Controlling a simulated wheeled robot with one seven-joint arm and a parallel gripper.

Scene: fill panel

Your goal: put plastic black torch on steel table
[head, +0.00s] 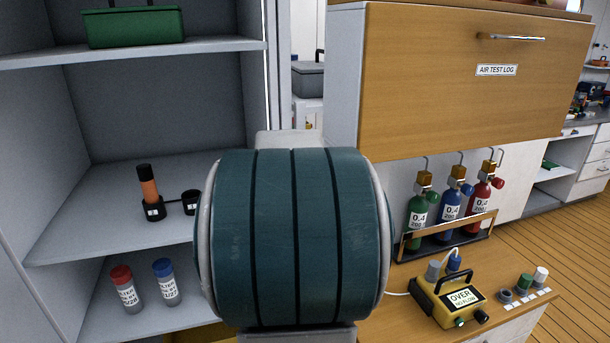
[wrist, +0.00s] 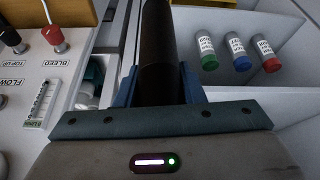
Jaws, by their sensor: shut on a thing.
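My gripper (wrist: 160,88) shows in the wrist view with its two blue fingers on either side of a dark cylinder. It is shut on this cylinder, which looks like the plastic black torch (wrist: 156,42). The torch points away from the wrist, and its far end is cut off by the top of the picture. In the head view my own teal arm link fills the middle and hides the gripper and torch. I cannot pick out a steel table in either view.
A grey shelf unit (head: 165,50) stands at left with an orange and black cylinder (head: 149,190) and capped tubes (head: 127,290). At right, a wooden cabinet (head: 470,80) hangs above bottles (head: 450,205) and a yellow box (head: 448,300). A knobbed panel (wrist: 45,70) is left in the wrist view.

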